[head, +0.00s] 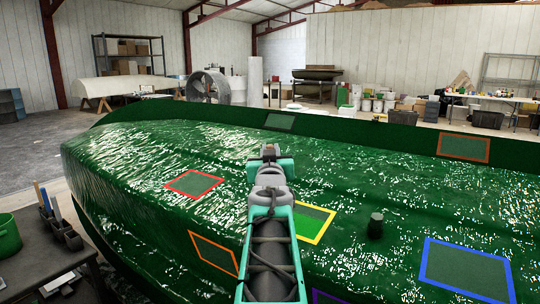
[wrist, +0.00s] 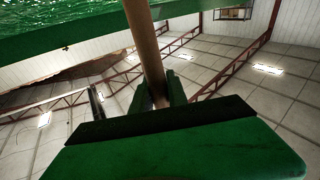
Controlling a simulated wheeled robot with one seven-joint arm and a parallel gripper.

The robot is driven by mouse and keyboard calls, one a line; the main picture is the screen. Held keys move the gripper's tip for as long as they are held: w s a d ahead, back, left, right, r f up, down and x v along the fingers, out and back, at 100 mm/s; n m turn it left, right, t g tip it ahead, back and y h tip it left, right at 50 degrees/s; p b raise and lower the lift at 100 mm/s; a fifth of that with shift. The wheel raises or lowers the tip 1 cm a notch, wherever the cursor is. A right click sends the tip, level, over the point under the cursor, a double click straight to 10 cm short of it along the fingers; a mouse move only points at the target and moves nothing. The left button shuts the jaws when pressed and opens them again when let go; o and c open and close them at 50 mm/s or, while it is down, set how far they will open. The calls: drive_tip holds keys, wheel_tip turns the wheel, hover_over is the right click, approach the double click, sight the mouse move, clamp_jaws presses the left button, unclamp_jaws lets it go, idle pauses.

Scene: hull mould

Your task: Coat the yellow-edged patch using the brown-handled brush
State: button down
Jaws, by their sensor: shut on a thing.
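The yellow-edged patch (head: 325,232) lies on the green hull (head: 130,150), just right of my arm in the head view. Its inside is a flat mid green, and my arm hides its left part. My gripper (wrist: 158,88) is shut on a brown handle (wrist: 147,40), seen in the wrist view. The handle runs up from the fingers toward the top edge. The brush's head is not visible, and I cannot tell if it touches anything.
Other patches have red (head: 195,184), orange (head: 214,253), blue (head: 466,270), brown (head: 463,148) and purple edges. A green bucket (head: 9,237) and a dark holder sit on the left bench (head: 40,263).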

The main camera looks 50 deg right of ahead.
drive_tip(key=s+d+b, duration=0.4)
drive_tip(key=s+b, duration=0.3)
drive_tip(key=s, duration=0.9)
drive_tip(key=shift+r+b, duration=0.15)
drive_tip(key=shift+b, duration=0.25)
idle(0.5)
wheel_tip(320, 180, up, 7)
drive_tip(key=a+p, duration=0.1)
drive_tip(key=p, duration=0.2)
idle(0.5)
